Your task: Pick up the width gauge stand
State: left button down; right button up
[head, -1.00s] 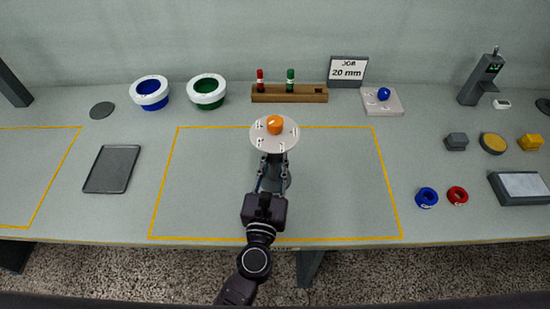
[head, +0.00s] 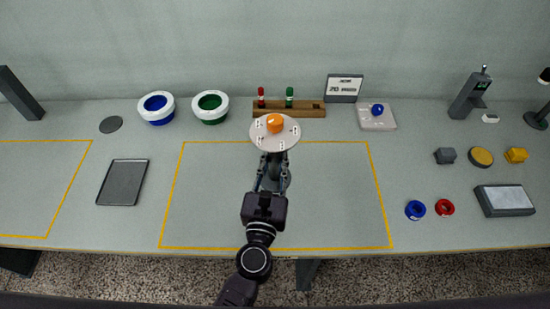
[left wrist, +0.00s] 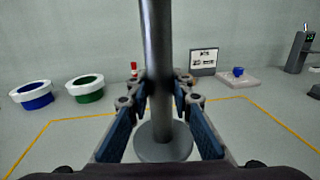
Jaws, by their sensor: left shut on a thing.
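The width gauge stand (head: 290,133) has a pale round top plate with an orange knob (head: 275,124), a dark upright post and a round grey base. In the left wrist view its post (left wrist: 156,50) stands upright between my fingers, with the base (left wrist: 163,143) below. My left gripper (head: 272,165) is shut on the post, under the top plate; its fingers also show in the left wrist view (left wrist: 160,90). The base seems to be off the table, but its clearance is hard to judge. My right gripper is not in view.
Behind are a wooden rack (head: 312,109) with red and green pieces, a job sign (head: 343,94) and a pale plate (head: 372,122). White-rimmed blue (head: 167,107) and green (head: 218,107) bowls stand back left. The yellow-outlined area (head: 215,215) is clear around the stand.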

aim_at(274, 181)
pick_arm(q)
notch_tip(274, 181, up, 12)
jog(key=p, duration=1)
jog(key=shift+r, duration=0.2)
notch_tip(274, 181, down, 3)
jog(key=b, duration=0.2)
jog(key=shift+b, duration=0.35)
notch_tip(274, 181, down, 16)
jog(key=b, duration=1.6)
jog(key=shift+r, duration=0.1)
jog(key=shift+f+b, duration=0.6)
jog(key=shift+f, duration=0.1)
